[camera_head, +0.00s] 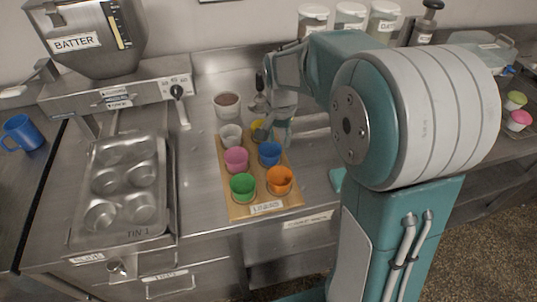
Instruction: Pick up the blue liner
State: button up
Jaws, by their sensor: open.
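The blue liner (269,154) is a small cup on a wooden board (236,204), in the right column between the yellow liner (259,131) and the orange liner (280,181). It stands upright. My gripper (268,122) is open, just behind and above the blue liner, near the yellow liner. It partly hides the yellow liner and seems to hold nothing. The exact gap between its fingers and the blue liner is hard to tell.
White (231,135), pink (236,160) and green (242,187) liners fill the board's left column. A muffin tin (125,205) lies at left under the batter dispenser (88,40). A brown-filled bowl (227,104) stands behind. Jars (349,18) line the back. Bare steel lies right of the board.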

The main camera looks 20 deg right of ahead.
aim_at(280, 149)
jog(key=f, duration=0.4)
jog(key=shift+w+d+f, duration=0.1)
jog(key=shift+d+f, duration=0.05)
jog(key=shift+d, duration=0.05)
grip_shut()
